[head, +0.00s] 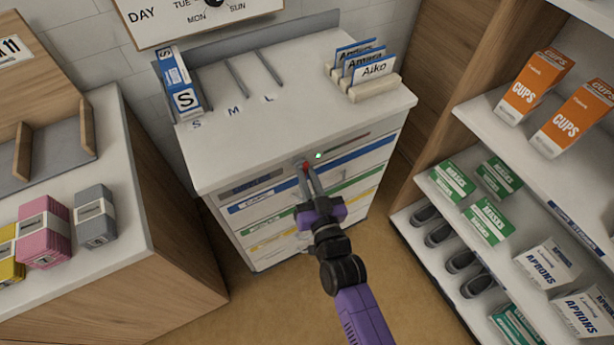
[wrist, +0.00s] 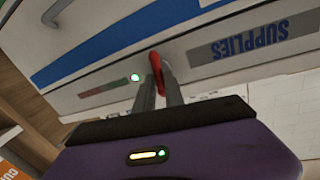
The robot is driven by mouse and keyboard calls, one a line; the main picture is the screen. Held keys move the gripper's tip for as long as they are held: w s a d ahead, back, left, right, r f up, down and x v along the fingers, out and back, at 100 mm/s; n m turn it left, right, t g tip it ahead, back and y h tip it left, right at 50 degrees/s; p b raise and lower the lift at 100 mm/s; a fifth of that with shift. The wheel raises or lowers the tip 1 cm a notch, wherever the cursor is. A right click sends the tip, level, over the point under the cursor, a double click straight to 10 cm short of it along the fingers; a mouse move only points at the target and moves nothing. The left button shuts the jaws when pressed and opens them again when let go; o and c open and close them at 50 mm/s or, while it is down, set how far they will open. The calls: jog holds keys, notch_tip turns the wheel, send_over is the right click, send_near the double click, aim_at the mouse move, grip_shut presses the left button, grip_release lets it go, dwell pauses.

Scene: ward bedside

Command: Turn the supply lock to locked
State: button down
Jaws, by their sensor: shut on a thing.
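The supply lock is a small red lever (wrist: 155,61) on the top front of the white drawer cabinet (wrist: 205,54). In the head view a bit of its red (head: 306,165) shows at my fingertips, just under the cabinet's top edge. My gripper (head: 309,172) is shut on the lever; in the wrist view the two grey fingers (wrist: 161,85) stand on either side of it, hiding part of it. A small green light (wrist: 135,77) glows beside the lever, next to a dim red and green strip (wrist: 102,86). A grey plate reading SUPPLIES (wrist: 252,37) is on the lever's other side.
The cabinet top (head: 245,140) carries a blue and white box (head: 178,82) and a holder with name cards (head: 372,71). A shelf unit (head: 470,110) with boxes stands at right, a counter (head: 130,215) with stacked packs at left. Bare floor (head: 270,300) lies in front.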

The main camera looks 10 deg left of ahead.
jog(key=shift+w+d+f+m+g+y+b, duration=0.15)
jog(key=shift+m+g+y+b, duration=0.35)
jog(key=shift+m, duration=1.8)
jog(key=shift+d+m+g+y+b, duration=0.2)
jog(key=shift+m+g+b, duration=0.25)
jog(key=shift+m, duration=1.85)
jog(key=shift+w+d+f+m+g+y+b, duration=0.25)
jog(key=shift+m+g, duration=0.4)
jog(key=shift+m, duration=1.65)
jog(key=shift+s+a+r, duration=0.1)
jog(key=shift+s+r, duration=0.05)
jog(key=c, duration=1.5)
grip_release()
jog(key=shift+r, duration=0.1)
jog(key=shift+o, duration=0.2)
